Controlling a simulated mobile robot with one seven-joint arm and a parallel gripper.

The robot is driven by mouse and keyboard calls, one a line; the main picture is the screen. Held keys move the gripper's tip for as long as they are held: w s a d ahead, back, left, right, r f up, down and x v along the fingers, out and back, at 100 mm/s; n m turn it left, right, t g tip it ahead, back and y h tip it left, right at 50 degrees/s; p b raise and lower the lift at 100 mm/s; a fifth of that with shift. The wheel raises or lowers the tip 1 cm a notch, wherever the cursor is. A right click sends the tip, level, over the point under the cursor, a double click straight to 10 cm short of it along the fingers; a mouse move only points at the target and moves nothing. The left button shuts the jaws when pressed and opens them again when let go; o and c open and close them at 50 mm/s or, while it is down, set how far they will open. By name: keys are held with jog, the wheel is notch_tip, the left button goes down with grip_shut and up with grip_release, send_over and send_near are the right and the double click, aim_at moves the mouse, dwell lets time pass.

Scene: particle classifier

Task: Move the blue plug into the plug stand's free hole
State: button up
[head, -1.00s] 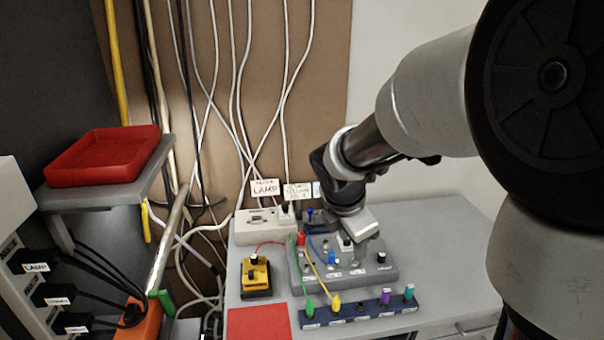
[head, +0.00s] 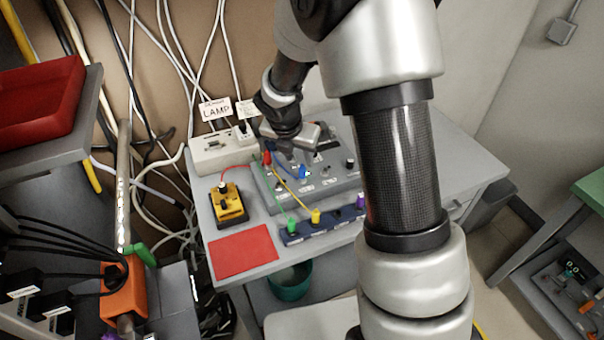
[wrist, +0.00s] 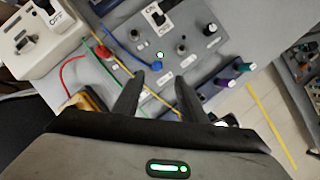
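The blue plug (head: 304,173) stands in a socket of the grey control panel (head: 268,190). In the wrist view the blue plug (wrist: 157,66) lies just beyond and between my fingertips. My gripper (wrist: 159,77) is open and empty; in the head view my gripper (head: 296,160) hangs over the panel close to the plug. Contact cannot be told. The dark blue plug stand (head: 295,239) lies in front of the panel, holding a green plug (head: 292,227), a yellow plug (head: 316,215) and a purple plug (head: 360,201). Its free hole (head: 337,213) shows between yellow and purple. My arm hides its right end.
A red plug (wrist: 102,52) with cables sits on the panel. A yellow box (head: 228,204) and red mat (head: 245,251) lie to the left. A white power box (head: 215,155) stands behind. A red tray (head: 38,100) is at far left. The teal plug (wrist: 243,67) shows in the wrist view.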

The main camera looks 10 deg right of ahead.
aim_at(302, 167)
jog(key=x, duration=0.6)
jog(key=w+x, duration=0.1)
jog(key=x, duration=0.2)
jog(key=shift+b, duration=0.3)
jog(key=shift+r, duration=0.1)
grip_shut()
